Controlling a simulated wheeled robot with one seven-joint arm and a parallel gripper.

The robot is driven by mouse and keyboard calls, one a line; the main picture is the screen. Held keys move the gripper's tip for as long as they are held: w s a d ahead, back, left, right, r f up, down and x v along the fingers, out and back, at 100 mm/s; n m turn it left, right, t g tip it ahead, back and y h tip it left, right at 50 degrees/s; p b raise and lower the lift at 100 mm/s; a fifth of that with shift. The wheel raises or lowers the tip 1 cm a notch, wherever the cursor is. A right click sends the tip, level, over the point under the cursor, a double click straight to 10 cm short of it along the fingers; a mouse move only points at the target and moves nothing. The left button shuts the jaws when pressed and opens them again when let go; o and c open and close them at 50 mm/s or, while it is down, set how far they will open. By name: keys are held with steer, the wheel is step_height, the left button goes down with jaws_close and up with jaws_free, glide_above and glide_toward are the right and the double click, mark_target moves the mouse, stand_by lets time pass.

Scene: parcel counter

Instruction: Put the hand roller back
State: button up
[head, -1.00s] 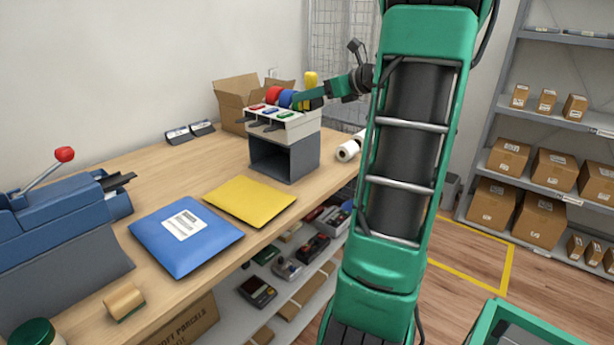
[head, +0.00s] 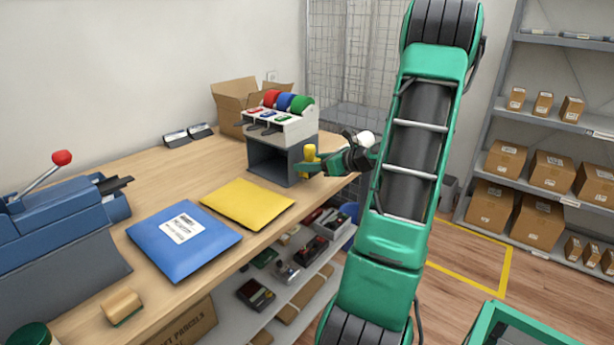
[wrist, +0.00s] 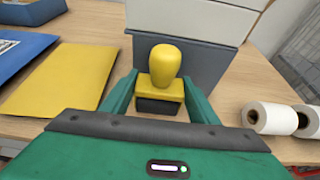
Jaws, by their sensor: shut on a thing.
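My gripper (head: 318,165) is shut on a yellow knob-handled tool (head: 310,154) with a square dark base. It looks more like a stamp than a roller. The wrist view shows the tool (wrist: 164,78) upright between my fingers, close to the wall of a grey open-fronted box (wrist: 178,62). I cannot tell whether its base touches the counter. In the head view the grey box (head: 262,158) stands under a white tape dispenser. A small tan wooden piece (head: 122,306) with a rounded top, possibly a roller, lies at the counter's near-left edge.
Red, blue and green rolls (head: 285,101) sit in the dispenser. White rolls (wrist: 275,117) lie right of my gripper. A yellow envelope (head: 247,203) and a blue parcel (head: 183,239) lie on the counter, with a blue lever machine (head: 60,220) at left.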

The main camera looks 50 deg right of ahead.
mark_target(310, 177)
steer(key=shift+f, duration=2)
steer(key=shift+f, duration=0.3)
steer(key=shift+f, duration=0.3)
steer(key=shift+c, duration=1)
steer(key=shift+s+f, duration=0.1)
steer(key=shift+f, duration=0.05)
steer(key=c, duration=0.4)
steer(key=o, duration=1.7)
steer(key=shift+f, duration=0.1)
steer(key=shift+r, duration=0.25)
